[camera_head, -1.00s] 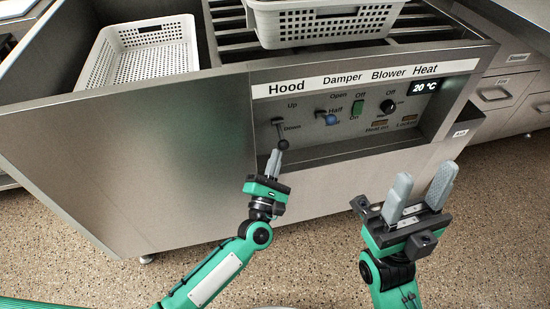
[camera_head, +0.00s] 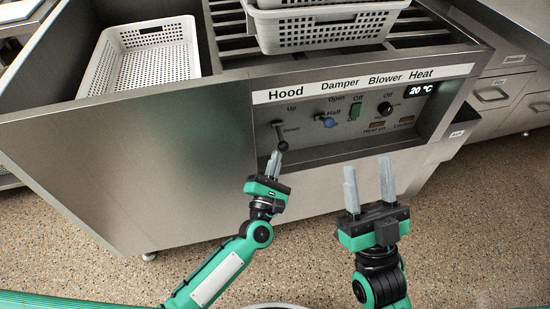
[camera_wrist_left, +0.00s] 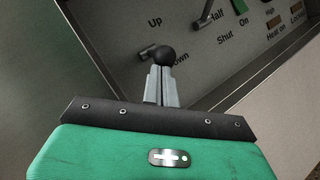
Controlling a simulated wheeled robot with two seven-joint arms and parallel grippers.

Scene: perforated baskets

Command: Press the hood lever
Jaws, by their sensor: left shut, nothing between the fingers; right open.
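The hood lever (camera_head: 281,138) is a dark lever with a round black knob, under the "Hood" label on the recessed panel. Its knob hangs beside the word "Down". My left gripper (camera_head: 273,163) is shut and empty, its fingertips just below the knob. In the left wrist view the knob (camera_wrist_left: 164,55) sits right at the tips of the shut left fingers (camera_wrist_left: 160,78); I cannot tell whether they touch. My right gripper (camera_head: 368,184) is open and empty, in front of the cabinet's lower right face.
The panel also has a blue-knobbed damper lever (camera_head: 328,123), a green blower switch (camera_head: 355,111), a black heat knob (camera_head: 385,108) and a 20 °C display (camera_head: 422,89). White perforated baskets (camera_head: 145,66) (camera_head: 330,27) sit above. Floor in front is free.

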